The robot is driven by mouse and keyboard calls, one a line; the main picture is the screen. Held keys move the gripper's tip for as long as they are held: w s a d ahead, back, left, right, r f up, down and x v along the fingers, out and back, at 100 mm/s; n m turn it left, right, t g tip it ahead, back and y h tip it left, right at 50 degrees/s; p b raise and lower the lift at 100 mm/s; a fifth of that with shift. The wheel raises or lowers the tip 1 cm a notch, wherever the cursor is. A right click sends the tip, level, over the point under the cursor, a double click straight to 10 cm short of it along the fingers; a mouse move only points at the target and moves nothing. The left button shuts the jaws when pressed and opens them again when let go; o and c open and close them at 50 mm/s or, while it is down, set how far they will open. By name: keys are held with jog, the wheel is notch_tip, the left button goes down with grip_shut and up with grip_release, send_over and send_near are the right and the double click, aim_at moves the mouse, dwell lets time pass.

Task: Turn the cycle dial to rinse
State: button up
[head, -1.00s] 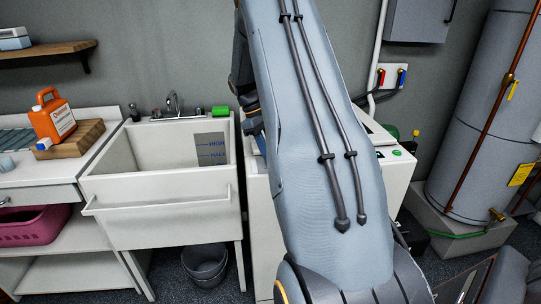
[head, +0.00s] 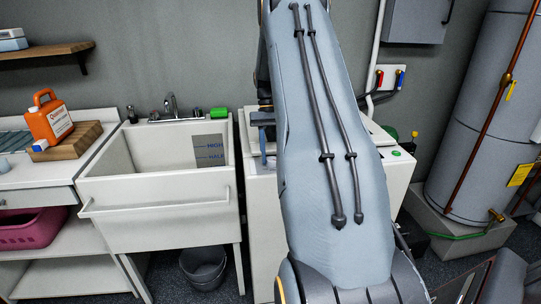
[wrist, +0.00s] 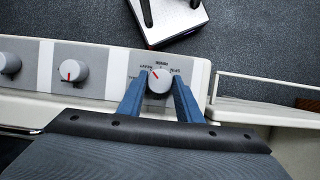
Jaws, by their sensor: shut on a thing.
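In the wrist view, a round grey dial (wrist: 160,82) with a red pointer mark sits on the white and grey control panel.
Two more knobs, one grey with a red mark (wrist: 73,70) and one at the left edge (wrist: 9,63), are on the same panel. The sink (head: 160,215) stands close beside the machine. A water heater (head: 480,120) is at the right, and a bucket (head: 203,265) is under the sink.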

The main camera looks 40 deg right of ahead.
jog(key=m, duration=0.2)
jog(key=m+t+y, duration=0.1)
jog(key=m, duration=0.1)
jog(key=shift+s+d+r+m, duration=0.1)
jog(key=shift+d+m, duration=0.05)
jog(key=shift+m, duration=0.15)
jog(key=shift+s+m+t+y+p, duration=0.15)
jog(key=shift+m+t, duration=0.3)
jog(key=shift+m, duration=0.55)
jog(key=shift+w+m+t+y+p, duration=0.1)
jog(key=shift+m+t+y+p, duration=0.25)
jog(key=shift+m, duration=0.65)
jog(key=o, duration=1)
jog(key=shift+o, duration=0.2)
jog(key=s+b+v, duration=0.1)
jog(key=b+v, duration=0.1)
jog(key=v, duration=0.5)
jog(key=shift+w+r, duration=0.35)
jog(key=shift+w, duration=0.05)
jog(key=shift+d, duration=0.1)
